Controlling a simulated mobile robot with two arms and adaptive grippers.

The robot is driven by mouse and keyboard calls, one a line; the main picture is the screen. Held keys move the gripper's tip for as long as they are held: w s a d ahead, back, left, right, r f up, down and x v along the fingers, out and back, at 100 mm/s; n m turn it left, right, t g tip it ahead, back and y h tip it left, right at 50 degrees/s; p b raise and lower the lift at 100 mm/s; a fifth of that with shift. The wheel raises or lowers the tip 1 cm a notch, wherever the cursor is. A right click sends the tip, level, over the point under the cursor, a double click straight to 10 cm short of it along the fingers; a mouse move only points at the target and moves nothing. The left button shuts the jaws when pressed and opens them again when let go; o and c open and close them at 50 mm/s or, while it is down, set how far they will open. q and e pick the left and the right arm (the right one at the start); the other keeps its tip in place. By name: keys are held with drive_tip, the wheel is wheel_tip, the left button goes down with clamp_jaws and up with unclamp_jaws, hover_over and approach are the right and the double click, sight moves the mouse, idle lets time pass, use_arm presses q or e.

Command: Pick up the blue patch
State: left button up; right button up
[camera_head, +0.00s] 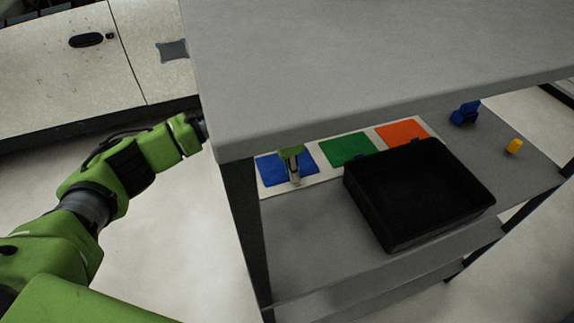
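The blue patch (270,168) is a flat blue square on a white strip on the lower shelf, left of a green and an orange square. My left arm reaches in from the left and passes behind the corner of the upper table top. My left gripper (294,181) shows below that top, pointing down at the blue patch and covering part of it. Whether its fingertips touch the patch, and whether they are apart or together, is too small to tell. My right gripper is not in view.
The grey upper table top (380,60) overhangs the shelf, with a leg (243,225) at the near left corner. A black bin (415,195) stands right of the gripper. The green patch (347,149), orange patch (402,132), blue object (465,113) and yellow object (514,146) lie beyond.

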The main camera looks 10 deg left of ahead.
use_arm(q)
clamp_jaws()
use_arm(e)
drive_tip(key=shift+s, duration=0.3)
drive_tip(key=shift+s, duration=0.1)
use_arm(q)
drive_tip(key=shift+r, duration=0.15)
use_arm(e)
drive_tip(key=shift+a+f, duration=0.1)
